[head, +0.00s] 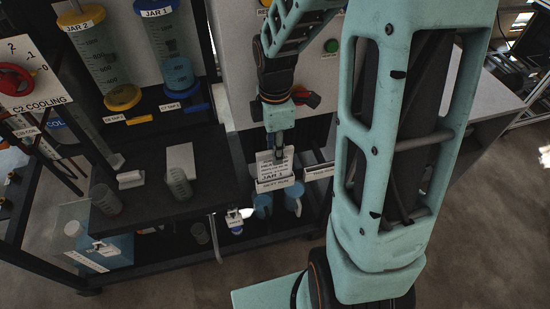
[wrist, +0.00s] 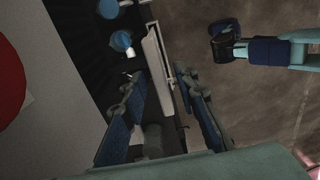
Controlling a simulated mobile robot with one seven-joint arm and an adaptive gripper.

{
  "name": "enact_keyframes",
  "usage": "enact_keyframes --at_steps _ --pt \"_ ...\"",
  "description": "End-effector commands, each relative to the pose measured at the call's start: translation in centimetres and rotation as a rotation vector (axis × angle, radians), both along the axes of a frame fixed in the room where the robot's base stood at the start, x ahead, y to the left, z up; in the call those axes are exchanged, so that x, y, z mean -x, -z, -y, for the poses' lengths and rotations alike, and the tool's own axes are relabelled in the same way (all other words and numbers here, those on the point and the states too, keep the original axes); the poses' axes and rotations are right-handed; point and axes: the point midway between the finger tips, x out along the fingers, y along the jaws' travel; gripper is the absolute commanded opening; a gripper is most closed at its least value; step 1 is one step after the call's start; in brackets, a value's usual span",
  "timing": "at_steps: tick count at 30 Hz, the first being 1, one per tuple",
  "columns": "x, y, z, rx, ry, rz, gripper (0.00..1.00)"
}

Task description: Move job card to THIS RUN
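The job card (head: 272,168) is a white card with printed lines and "JAR 1" on it. It stands in the holder labelled NEXT RUN (head: 275,187), at the front of the bench. The THIS RUN holder (head: 319,172) is a pale strip just to the right, with no card visible in it. My gripper (head: 279,152) points down at the job card's top, and a finger covers part of its print. In the wrist view my gripper (wrist: 165,118) has its blue-padded fingers apart. A long pale edge (wrist: 158,62) runs between them; I cannot tell whether it is card or holder.
Blue cups (head: 293,198) stand below the holders. A dark shelf with a tilted white block (head: 130,179) and clear beakers (head: 178,183) is at the left, under the JAR 1 (head: 168,40) and JAR 2 (head: 103,60) cylinders. A green button (head: 331,46) is on the panel behind.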

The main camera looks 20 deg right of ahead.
Motion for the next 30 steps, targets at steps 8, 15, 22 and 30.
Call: enact_keyframes --at_steps 8,15,22,30 --pt "-0.04 1.41 0.02 0.000 0.000 0.001 0.28" --pt "-0.04 1.32 0.02 0.000 0.000 0.001 0.28" --pt "-0.05 1.35 0.03 0.000 0.000 0.001 0.28" --pt "-0.04 1.35 0.02 0.000 0.000 0.001 0.02"
